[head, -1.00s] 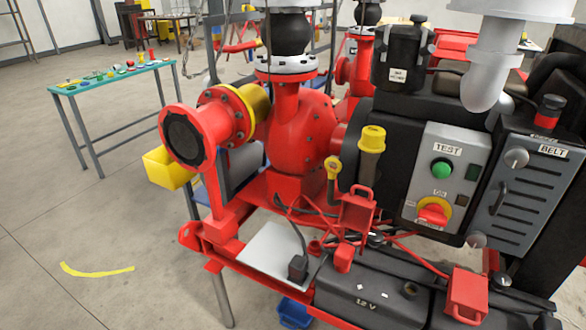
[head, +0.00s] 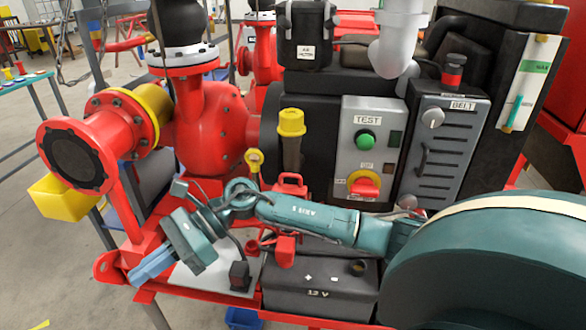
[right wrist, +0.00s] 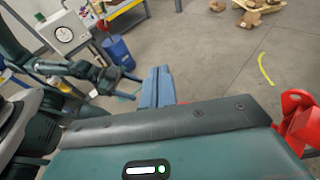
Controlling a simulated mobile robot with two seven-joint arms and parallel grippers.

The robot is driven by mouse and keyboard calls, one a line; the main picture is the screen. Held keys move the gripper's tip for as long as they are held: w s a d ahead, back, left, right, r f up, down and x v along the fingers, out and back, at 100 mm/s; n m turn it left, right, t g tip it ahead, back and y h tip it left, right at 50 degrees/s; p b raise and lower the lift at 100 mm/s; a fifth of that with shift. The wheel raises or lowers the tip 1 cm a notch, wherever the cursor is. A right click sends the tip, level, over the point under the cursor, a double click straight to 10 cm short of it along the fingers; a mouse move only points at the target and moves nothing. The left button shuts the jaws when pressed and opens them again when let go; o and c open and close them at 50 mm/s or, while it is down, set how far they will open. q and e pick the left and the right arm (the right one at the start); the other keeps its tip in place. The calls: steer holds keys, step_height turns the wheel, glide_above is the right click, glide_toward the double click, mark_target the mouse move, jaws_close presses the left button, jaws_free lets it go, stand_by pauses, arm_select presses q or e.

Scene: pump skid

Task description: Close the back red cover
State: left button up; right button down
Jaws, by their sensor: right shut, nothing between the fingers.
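A red cover (head: 290,185) stands up behind the battery's left end in the head view, partly hidden behind my right arm. The black 12 V battery (head: 318,288) lies below my forearm. Another red cover, seen earlier at the battery's right end, is hidden now by my arm. My right gripper (head: 152,268) is shut and empty, left of the red cover and apart from it, over the skid's left end. Its blue fingers (right wrist: 158,88) also show closed in the right wrist view.
A red flanged pump (head: 212,125) stands behind my right gripper. A yellow-capped filler (head: 291,125) and the grey test panel (head: 366,155) rise behind the battery. A black cable and plug (head: 239,274) lie on the light plate. Open floor is at the left.

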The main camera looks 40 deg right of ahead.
steer(key=w+d+r+n+h+b, duration=0.1)
steer(key=w+d+r+n+h, duration=0.15)
steer(key=d+h, duration=0.65)
steer(key=w+d+r+n+h, duration=0.1)
steer(key=d+r+n+h, duration=0.2)
steer(key=d, duration=1.2)
steer(key=w+d+r+n+h+b, duration=0.1)
steer(key=d+r+n+h, duration=0.3)
steer(key=d, duration=0.8)
steer(key=shift+m+t+h, duration=0.35)
steer(key=shift+t+h, duration=0.05)
steer(key=shift+h, duration=0.1)
steer(key=x, duration=0.8)
steer(key=shift+w+f, duration=0.2)
steer(key=shift+f, duration=0.2)
steer(key=shift+w+f, duration=0.1)
steer(key=shift+f, duration=0.3)
arm_select(q)
steer(key=shift+d+f, duration=0.25)
steer(key=shift+d, duration=0.15)
steer(key=shift+w+a+r, duration=0.1)
